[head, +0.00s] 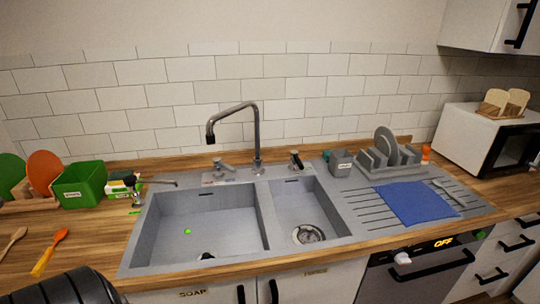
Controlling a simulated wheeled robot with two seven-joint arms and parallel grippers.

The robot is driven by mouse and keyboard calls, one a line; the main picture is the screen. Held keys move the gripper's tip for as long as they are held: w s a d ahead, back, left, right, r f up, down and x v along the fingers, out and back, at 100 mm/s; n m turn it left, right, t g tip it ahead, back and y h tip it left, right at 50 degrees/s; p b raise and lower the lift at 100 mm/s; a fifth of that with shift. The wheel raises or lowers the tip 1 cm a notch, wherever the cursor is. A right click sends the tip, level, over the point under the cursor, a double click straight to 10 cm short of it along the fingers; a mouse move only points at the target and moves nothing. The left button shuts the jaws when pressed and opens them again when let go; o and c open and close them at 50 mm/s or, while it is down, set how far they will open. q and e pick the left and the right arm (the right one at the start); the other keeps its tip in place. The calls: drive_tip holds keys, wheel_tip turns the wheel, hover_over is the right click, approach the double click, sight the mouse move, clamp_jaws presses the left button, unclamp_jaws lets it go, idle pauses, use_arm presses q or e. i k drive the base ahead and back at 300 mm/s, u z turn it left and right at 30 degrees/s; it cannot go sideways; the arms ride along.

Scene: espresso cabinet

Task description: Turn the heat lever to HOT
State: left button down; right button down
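A tall dark swivel faucet (257,140) stands behind the double sink, its spout turned left over the left basin. Two small levers flank its base: a left lever (222,167) and a right lever with a dark top (296,160). A small plate with markings (214,179) lies in front of the left lever, too small to read. I cannot tell for sure which lever sets the heat, or its setting. A black ribbed part of my arm shows at the bottom left. Neither gripper's fingers are in view.
The left basin (200,230) holds a small green spot; the right basin (308,210) has a drain. A green box (80,185) and plates stand left. A grey cup (341,163), dish rack (390,160) and blue cloth (415,203) are right. A microwave (480,135) stands far right.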

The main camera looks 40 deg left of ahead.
sight(217, 161)
drive_tip(key=u, duration=0.15)
drive_tip(key=i, duration=0.85)
drive_tip(key=u, duration=0.45)
